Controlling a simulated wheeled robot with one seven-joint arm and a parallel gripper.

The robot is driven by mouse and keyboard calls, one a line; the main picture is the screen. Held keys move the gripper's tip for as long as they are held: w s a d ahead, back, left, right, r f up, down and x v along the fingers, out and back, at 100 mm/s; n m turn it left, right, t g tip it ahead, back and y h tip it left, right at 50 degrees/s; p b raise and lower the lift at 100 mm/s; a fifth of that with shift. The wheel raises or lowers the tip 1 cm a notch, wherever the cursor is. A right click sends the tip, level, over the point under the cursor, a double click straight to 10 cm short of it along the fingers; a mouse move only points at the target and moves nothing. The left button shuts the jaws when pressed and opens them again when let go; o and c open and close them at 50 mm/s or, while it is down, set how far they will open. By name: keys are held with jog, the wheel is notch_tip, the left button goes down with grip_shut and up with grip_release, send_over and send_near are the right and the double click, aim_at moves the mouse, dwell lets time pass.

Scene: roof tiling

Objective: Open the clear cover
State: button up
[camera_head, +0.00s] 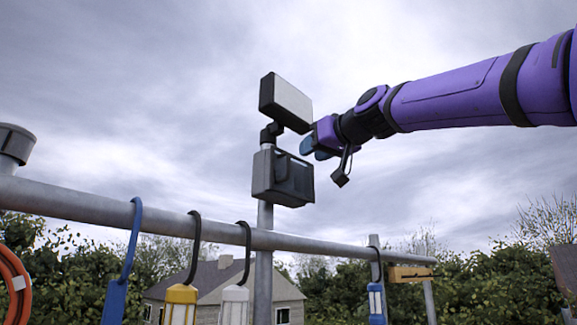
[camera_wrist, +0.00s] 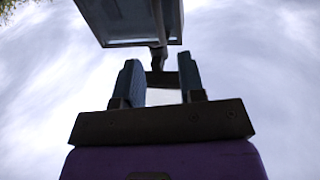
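A grey box (camera_head: 283,177) is mounted on an upright metal pole, below a floodlight. A dark translucent cover (camera_head: 293,178) is on its front and looks closed. In the wrist view the box (camera_wrist: 128,22) hangs at the top edge, partly cut off. My gripper (camera_head: 306,144) is above and to the right of the box in the head view, apart from it. In the wrist view my gripper (camera_wrist: 161,80) has its two fingers spread with a gap between them, and nothing is held.
The floodlight (camera_head: 286,103) is close above my gripper on the same pole. A horizontal rail (camera_head: 150,216) runs below, with a yellow lantern (camera_head: 180,304), a white lantern (camera_head: 234,304) and blue items hanging from it. Open sky surrounds the arm.

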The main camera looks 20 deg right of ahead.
aim_at(288, 172)
jog(key=x, duration=1)
jog(key=shift+f, duration=0.1)
grip_shut()
